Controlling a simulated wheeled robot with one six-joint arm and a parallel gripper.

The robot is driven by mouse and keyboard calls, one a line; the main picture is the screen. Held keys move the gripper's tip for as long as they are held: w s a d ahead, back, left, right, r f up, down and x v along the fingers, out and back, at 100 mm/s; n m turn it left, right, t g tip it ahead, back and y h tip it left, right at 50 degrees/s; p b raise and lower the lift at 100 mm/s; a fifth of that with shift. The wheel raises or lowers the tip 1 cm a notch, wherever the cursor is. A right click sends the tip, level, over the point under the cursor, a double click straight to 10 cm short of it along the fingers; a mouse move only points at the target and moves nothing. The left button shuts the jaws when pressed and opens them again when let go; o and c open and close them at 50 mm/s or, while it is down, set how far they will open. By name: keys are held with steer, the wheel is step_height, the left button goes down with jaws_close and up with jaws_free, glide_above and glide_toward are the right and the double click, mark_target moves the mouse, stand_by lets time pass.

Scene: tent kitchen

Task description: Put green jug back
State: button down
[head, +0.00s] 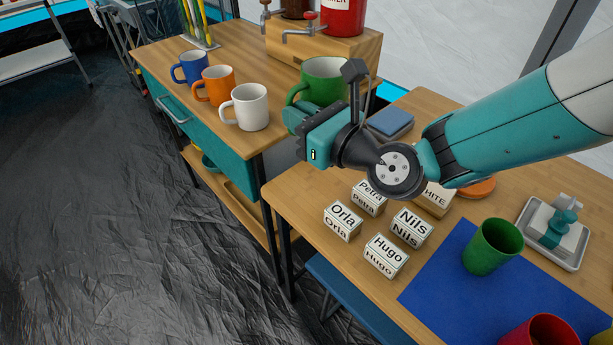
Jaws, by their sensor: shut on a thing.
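The green jug (325,78) is a large green mug-like vessel, upright, at the right end of the wooden counter (215,88), in front of the wooden stand. Its handle points left and toward me. My gripper (297,118) is at the jug's near side, shut on it at or near the handle. My gripper's body hides the jug's lower part and the exact grip. I cannot tell whether the jug's base touches the counter.
Blue (190,67), orange (215,85) and white (247,106) mugs stand in a row left of the jug. A wooden stand (340,47) with taps is behind. The right table holds name blocks (343,221), a green cup (492,246) and a blue mat (445,292).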

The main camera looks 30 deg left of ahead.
step_height(320, 180, down, 14)
steer(key=b, duration=0.2)
steer(key=shift+r+b, duration=0.15)
steer(key=shift+b, duration=0.15)
steer(key=c, duration=1.6)
jaws_free()
steer(key=shift+f, duration=0.2)
steer(key=o, duration=0.4)
steer(key=shift+o, duration=0.2)
